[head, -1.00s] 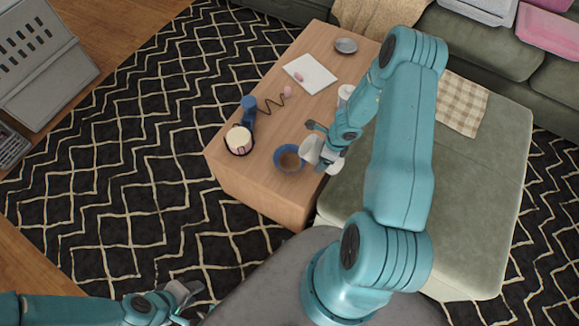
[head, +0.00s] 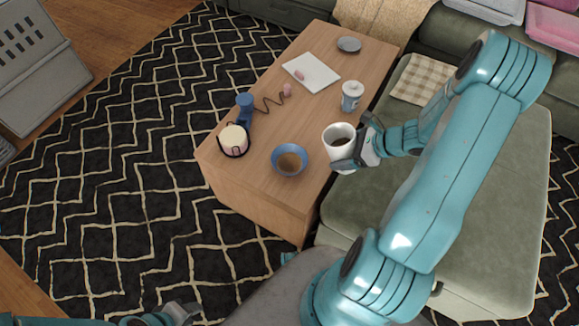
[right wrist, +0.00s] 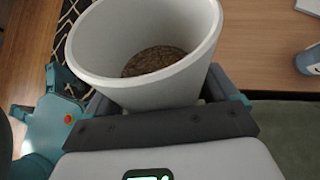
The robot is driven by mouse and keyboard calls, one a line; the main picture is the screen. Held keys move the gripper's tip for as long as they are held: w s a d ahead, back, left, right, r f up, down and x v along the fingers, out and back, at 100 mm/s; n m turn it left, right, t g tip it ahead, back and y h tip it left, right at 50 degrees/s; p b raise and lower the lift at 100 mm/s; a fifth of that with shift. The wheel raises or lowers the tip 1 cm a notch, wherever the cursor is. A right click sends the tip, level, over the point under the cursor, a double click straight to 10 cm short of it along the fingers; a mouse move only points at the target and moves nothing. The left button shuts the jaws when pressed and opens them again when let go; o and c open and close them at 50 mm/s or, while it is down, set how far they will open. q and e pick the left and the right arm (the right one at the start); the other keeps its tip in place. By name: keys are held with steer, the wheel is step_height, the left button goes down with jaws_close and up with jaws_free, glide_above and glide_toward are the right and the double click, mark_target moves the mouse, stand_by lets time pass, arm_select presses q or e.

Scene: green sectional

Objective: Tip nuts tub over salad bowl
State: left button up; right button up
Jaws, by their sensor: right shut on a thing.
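The nuts tub (head: 338,134) is a white cup-like tub. My right gripper (head: 355,156) is shut on it from the right side and holds it close to upright, to the right of the salad bowl. In the right wrist view brown bits lie low inside the tub (right wrist: 110,78). The salad bowl (head: 276,153) is small and blue with something brown inside; it stands on the wooden table near its front end. The tub is beside the bowl, not over it. My left gripper (head: 183,312) is low at the bottom edge, partly cut off; its fingers are unclear.
The wooden table (head: 255,202) also holds a cream cylinder in a dark holder (head: 234,140), a blue object with a coiled cord (head: 244,104), a white board (head: 302,68), a lidded jar (head: 351,98) and a grey dish (head: 348,44). A green sofa seat (head: 440,150) adjoins it on the right.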

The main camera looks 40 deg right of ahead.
mark_target(355, 141)
steer(key=shift+s+d+r+t+y+b, duration=0.2)
steer(key=shift+s+t+y+b, duration=0.1)
steer(key=shift+t, duration=0.25)
steer(key=shift+s+d+r+t+y+b, duration=0.15)
steer(key=shift+s+t+y, duration=0.1)
steer(key=shift+t, duration=0.3)
steer(key=shift+r+y, duration=0.25)
steer(key=shift+r, duration=0.2)
steer(key=shift+s+f+t+b, duration=0.1)
steer(key=shift+f+t+b, duration=0.15)
steer(key=shift+t+b, duration=0.15)
steer(key=shift+t, duration=0.3)
steer(key=shift+r+p, duration=1.75)
steer(key=shift+r, duration=0.55)
arm_select(q)
steer(key=shift+r, duration=0.3)
arm_select(e)
steer(key=shift+f, duration=0.1)
steer(key=shift+a, duration=0.1)
